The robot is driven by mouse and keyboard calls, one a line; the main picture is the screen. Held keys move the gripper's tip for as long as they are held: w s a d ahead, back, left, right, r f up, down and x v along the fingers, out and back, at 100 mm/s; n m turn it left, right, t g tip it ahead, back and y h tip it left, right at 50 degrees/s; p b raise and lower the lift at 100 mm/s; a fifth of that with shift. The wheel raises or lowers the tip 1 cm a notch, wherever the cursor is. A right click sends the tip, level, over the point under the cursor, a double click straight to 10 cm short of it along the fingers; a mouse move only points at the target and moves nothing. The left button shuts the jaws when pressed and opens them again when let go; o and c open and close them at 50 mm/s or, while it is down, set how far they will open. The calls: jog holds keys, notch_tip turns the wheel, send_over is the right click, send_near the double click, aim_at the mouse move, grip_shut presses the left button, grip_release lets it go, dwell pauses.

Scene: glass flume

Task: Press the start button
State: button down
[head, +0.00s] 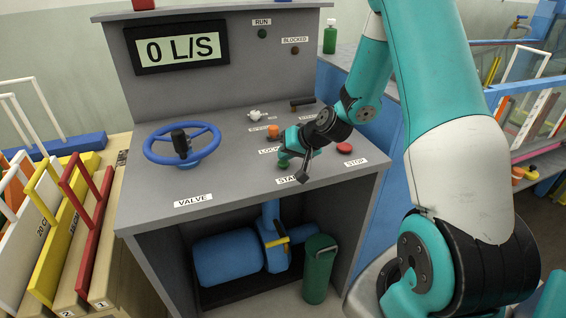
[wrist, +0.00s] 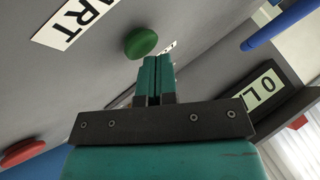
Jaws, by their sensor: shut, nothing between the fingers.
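The green start button (head: 283,166) sits on the sloped grey console top, just above the label reading "STA…" (head: 288,180), whose end is hidden. My gripper (head: 284,157) is low over the console right at this button and partly covers it. In the wrist view the round green button (wrist: 141,42) shows just beyond and slightly left of my teal fingertips (wrist: 158,58). The fingers are shut together with nothing between them. I cannot tell whether the tips touch the button.
The red stop button (head: 344,148) lies to the right. An orange knob (head: 273,131) is behind the gripper. A blue valve wheel (head: 183,144) stands at left. The display (head: 180,50) reads 0 L/S; the RUN lamp (head: 262,33) looks dark green, the BLOCKED lamp (head: 294,50) dark brown.

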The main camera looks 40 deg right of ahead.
dwell(0.3)
jog(key=shift+r+p, duration=0.65)
jog(key=shift+r, duration=0.25)
notch_tip(320, 180, up, 6)
jog(key=p, duration=0.4)
